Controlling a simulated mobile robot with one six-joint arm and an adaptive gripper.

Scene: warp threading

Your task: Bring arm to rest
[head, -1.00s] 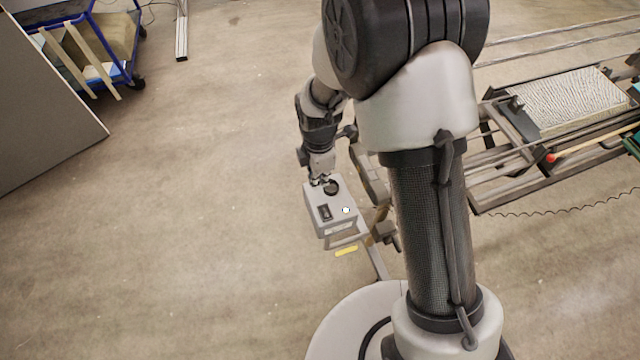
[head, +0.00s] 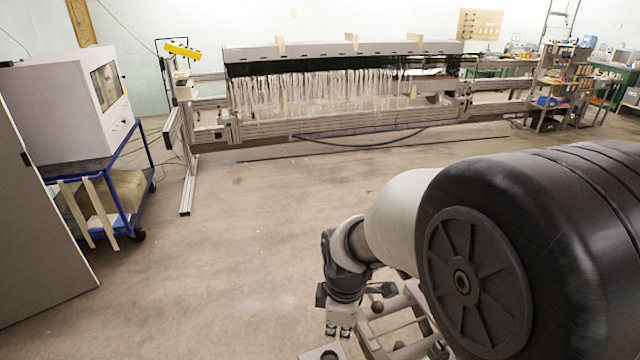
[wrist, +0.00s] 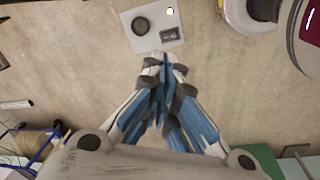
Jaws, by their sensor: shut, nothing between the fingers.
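My gripper (head: 338,333) hangs low in the head view, pointing down, at the end of my bent arm. In the wrist view its blue-padded fingers (wrist: 166,85) are together with nothing between them. A grey box-shaped device (wrist: 155,25) lies just beyond the fingertips in the wrist view. It has a dark round part, a dark rectangular panel and a white knob. Its top edge (head: 322,353) shows at the bottom of the head view, just below my gripper. I cannot tell whether the fingers touch it.
A long loom frame (head: 340,130) with hanging white threads stands across the back. A blue cart (head: 122,190) with a white cabinet (head: 75,105) stands at left, beside a grey panel (head: 35,230). The floor (head: 240,230) between is clear. Shelves and benches stand at back right.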

